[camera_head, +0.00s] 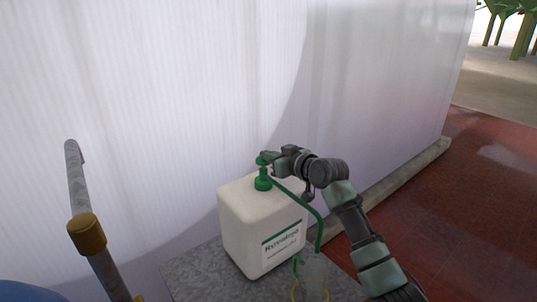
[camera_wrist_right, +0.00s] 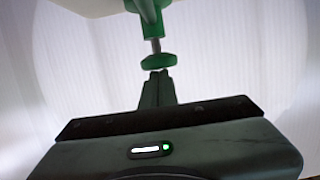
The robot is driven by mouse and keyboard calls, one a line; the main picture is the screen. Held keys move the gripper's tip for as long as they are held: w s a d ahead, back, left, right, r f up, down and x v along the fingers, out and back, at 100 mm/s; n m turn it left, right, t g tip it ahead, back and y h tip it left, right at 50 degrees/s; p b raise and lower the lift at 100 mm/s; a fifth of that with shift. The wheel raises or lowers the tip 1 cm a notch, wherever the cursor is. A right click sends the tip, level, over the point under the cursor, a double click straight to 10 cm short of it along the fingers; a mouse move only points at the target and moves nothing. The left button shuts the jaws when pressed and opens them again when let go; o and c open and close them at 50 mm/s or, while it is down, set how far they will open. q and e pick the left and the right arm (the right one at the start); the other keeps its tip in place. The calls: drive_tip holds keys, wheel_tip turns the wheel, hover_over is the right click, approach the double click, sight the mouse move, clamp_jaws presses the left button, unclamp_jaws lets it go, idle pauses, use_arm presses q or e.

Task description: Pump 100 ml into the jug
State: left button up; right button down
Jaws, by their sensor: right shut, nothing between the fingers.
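A white canister (camera_head: 245,228) with a green-edged label stands on a grey slab. Its green pump (camera_head: 263,181) rises from the top, and a green hose (camera_head: 318,230) curves down to the right. What looks like the clear jug (camera_head: 311,275) with a yellow ring stands at the bottom edge, partly cut off. My right gripper (camera_head: 267,156) is shut and empty at the pump's head. In the right wrist view the closed fingertips (camera_wrist_right: 159,74) are right at the green pump knob (camera_wrist_right: 158,62); touching or just apart, I cannot tell. Bare stem shows between knob and collar (camera_wrist_right: 148,10).
The grey slab (camera_head: 198,268) carries the canister. A translucent white wall (camera_head: 180,90) stands close behind it. A grey pipe with a brass fitting (camera_head: 87,234) rises at the left. Red floor (camera_head: 460,210) lies open at the right, beyond a low kerb (camera_head: 405,183).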

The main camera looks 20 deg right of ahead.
drive_tip(key=shift+f, duration=0.95)
use_arm(q)
drive_tip(key=shift+f, duration=0.4)
